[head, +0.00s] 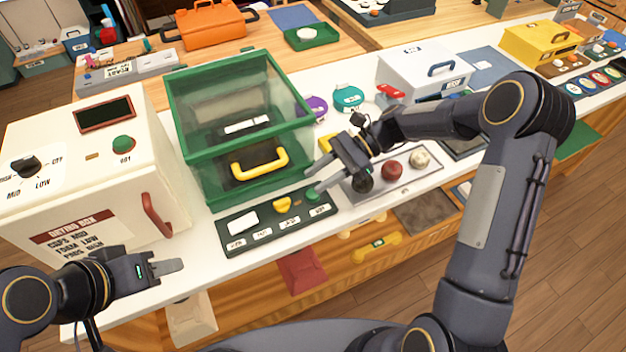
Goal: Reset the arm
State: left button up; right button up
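My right arm reaches in from the right, bent at the elbow. Its gripper (315,178) points left with its fingers apart and nothing visible between them. It hangs by the right end of a dark green panel (262,236), near a green round button (313,196); I cannot tell whether it touches the button. My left gripper (174,267) is low at the left, in front of the cream drying box (110,190), pointing right. It seems to hold nothing, but its finger gap is not clear.
A green-framed clear box (185,130) with a yellow handle stands behind the panel. A grey tray (415,182) with several balls lies right of my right gripper. A white box (425,65) stands behind my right arm. Wooden floor (560,250) is clear at right.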

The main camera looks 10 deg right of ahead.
dwell(0.4)
jog(key=s+d+r+n+t+h, duration=0.4)
jog(key=s+d+r+n+t, duration=0.1)
jog(key=s, duration=0.6)
jog(key=s+d+r+n+t+h, duration=0.5)
jog(key=s+d+n, duration=0.2)
jog(key=s, duration=0.4)
jog(key=shift+s+n, duration=0.2)
jog(key=shift+n, duration=0.1)
